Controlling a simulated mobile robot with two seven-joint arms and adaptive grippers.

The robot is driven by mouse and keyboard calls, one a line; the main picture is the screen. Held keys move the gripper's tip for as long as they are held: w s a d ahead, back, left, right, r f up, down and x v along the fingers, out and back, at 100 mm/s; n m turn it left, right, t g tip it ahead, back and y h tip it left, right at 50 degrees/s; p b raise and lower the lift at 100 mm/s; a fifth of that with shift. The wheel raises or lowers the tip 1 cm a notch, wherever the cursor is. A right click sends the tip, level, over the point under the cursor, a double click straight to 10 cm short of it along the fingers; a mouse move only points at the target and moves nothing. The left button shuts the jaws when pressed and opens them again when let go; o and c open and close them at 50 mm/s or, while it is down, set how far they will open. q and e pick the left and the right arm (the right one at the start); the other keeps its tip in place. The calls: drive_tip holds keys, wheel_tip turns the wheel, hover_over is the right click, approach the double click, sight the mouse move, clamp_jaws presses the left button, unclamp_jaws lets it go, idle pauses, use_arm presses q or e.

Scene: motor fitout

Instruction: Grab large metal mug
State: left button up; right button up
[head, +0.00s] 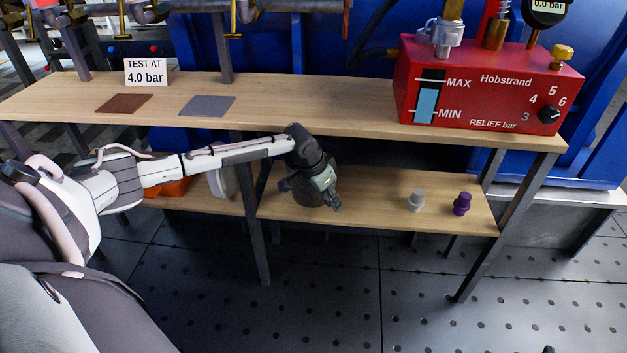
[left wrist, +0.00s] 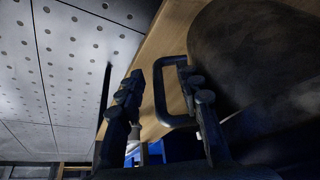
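The large metal mug (left wrist: 265,55) is a dark, rounded body filling the upper right of the left wrist view. Its dark, squared handle (left wrist: 160,95) points toward the picture's left. My left gripper (left wrist: 160,92) is open, with one finger left of the handle and the other overlapping the handle loop near the mug body. I cannot tell whether either finger touches it. In the head view my left gripper (head: 333,196) is at the lower shelf and covers most of the mug (head: 304,197). My right gripper is not in view.
The lower shelf (head: 370,204) also holds a grey fitting (head: 416,200) and a purple fitting (head: 462,204) to the right. The workbench top (head: 310,112) overhangs the arm's reach, with a red Hobstrand unit (head: 485,88) on it. A table leg (head: 256,230) stands left of the gripper.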

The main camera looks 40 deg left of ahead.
use_arm(q)
clamp_jaws()
idle(0.5)
